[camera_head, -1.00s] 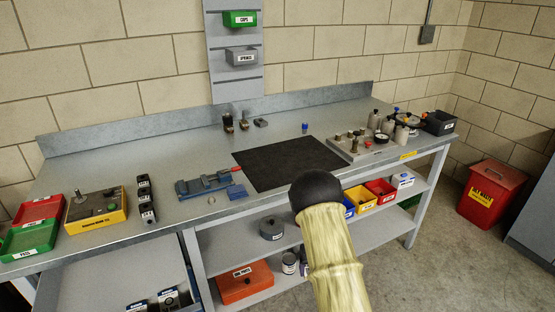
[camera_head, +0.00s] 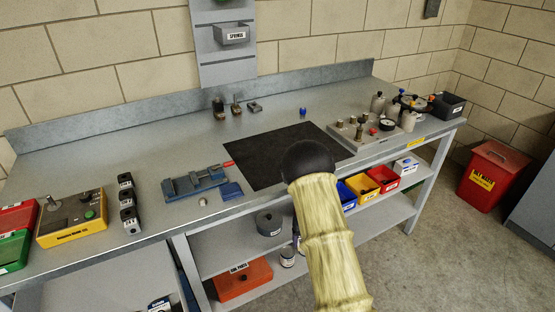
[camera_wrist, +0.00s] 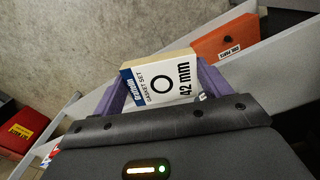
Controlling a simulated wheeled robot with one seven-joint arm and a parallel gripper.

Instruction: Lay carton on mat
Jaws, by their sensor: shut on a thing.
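The carton (camera_wrist: 160,80) is a white box with a blue band, marked "gasket set" and "42 mm". In the wrist view it sits between the two purple fingers of my gripper (camera_wrist: 164,92), which is shut on it. The carton's near end is hidden by the gripper body. The black mat (camera_head: 262,155) lies flat and bare on the grey bench top in the head view. My arm's dark end overlaps the mat's front right part there. The gripper and carton are hidden behind it in that view.
A blue vise (camera_head: 195,182) and a small blue block (camera_head: 231,190) sit left of the mat. A plate with several fittings (camera_head: 350,137) stands close on its right. Shelf bins (camera_head: 365,187) and an orange box (camera_head: 243,279) are below. Bench behind the mat is mostly clear.

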